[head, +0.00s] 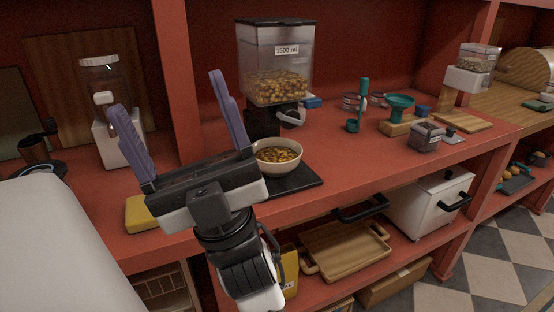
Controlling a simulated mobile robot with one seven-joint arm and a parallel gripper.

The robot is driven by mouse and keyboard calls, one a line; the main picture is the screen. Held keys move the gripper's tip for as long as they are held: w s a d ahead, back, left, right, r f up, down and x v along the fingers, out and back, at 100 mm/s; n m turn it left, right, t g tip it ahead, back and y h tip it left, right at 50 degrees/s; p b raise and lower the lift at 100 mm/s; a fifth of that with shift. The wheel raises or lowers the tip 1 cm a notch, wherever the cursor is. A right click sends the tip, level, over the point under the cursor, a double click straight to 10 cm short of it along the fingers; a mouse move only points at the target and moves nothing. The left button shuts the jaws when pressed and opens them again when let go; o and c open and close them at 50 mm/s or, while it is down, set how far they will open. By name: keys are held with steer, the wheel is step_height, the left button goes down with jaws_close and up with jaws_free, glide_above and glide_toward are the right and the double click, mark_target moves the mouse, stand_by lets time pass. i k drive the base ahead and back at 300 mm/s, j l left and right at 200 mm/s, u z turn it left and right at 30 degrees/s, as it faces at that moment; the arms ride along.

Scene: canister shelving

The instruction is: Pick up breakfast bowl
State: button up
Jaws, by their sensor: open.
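The breakfast bowl (278,157) is a cream bowl with brownish-yellow cereal pieces in it. It stands upright on a dark flat mat (300,180) on the red shelf, in front of a cereal dispenser (275,75) marked "1500 ml". My gripper (176,120) is open and empty, its two purple-grey fingers spread wide and pointing up and away. It is to the left of the bowl and nearer the camera. The gripper's body hides part of the bowl's left side and of the mat. I cannot tell the gap between them.
A red post (175,80) stands behind the gripper. A smaller dispenser (104,110) stands at the left, and a yellow block (143,212) lies near the front edge. Teal tools (398,108) and a small dark container (427,137) stand to the right. Below are a wooden tray (345,248) and a white pot (428,205).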

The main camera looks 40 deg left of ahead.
mark_target(276, 157)
steer(key=u, duration=0.9)
steer(key=l+u, duration=0.8)
steer(key=u, duration=0.2)
steer(key=l+u, duration=0.1)
steer(key=l, duration=0.4)
steer(key=k+l+u, duration=0.15)
steer(key=l, duration=0.35)
steer(key=k+l+u, duration=0.1)
steer(key=l, duration=0.4)
